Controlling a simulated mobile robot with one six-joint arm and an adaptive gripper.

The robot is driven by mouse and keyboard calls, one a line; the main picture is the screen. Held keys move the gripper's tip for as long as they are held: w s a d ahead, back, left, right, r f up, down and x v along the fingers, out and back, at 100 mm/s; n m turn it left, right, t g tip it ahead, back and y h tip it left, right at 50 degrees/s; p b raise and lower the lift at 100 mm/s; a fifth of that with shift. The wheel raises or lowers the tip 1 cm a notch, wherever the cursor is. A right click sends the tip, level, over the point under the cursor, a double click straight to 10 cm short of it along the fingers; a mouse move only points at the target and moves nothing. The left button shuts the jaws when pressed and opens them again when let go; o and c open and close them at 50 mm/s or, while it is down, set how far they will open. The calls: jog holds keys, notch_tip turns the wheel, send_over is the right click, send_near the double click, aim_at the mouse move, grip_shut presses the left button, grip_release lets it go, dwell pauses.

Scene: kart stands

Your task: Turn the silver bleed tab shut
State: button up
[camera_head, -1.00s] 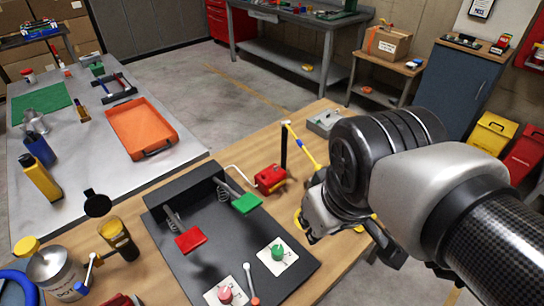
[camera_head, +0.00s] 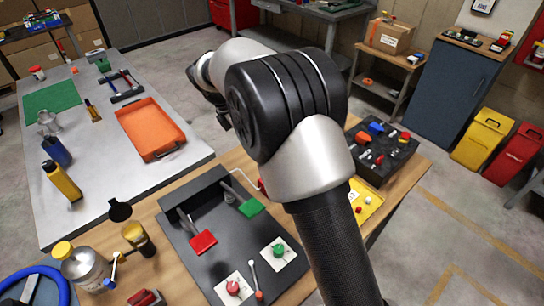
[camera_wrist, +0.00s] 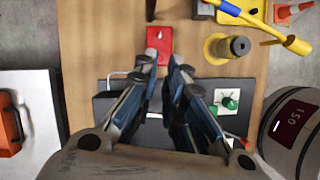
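A red block (camera_wrist: 165,56) lies on the wooden bench in the wrist view, with a small pale, silvery tab (camera_wrist: 159,34) on its top. The tab is too small for me to read its exact angle. My gripper (camera_wrist: 163,66) is open, its two fingertips apart with nothing between them. The fingertips overlap the near part of the red block in the picture, and the tab shows just beyond them. I cannot tell the height between fingers and block. In the head view only a sliver of the red block (camera_head: 262,186) shows beside my arm, and the tab is hidden.
A black pedal box (camera_head: 215,228) with red and green pedals stands close by. A large canister (camera_wrist: 291,132) is at the lower right. An orange tray (camera_head: 150,128) lies on the left table.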

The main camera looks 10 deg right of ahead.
jog(key=b+x, duration=0.5)
jog(key=x, duration=1.2)
jog(key=shift+d+f, duration=0.1)
jog(key=shift+f, duration=0.1)
jog(key=shift+c, duration=0.3)
grip_shut()
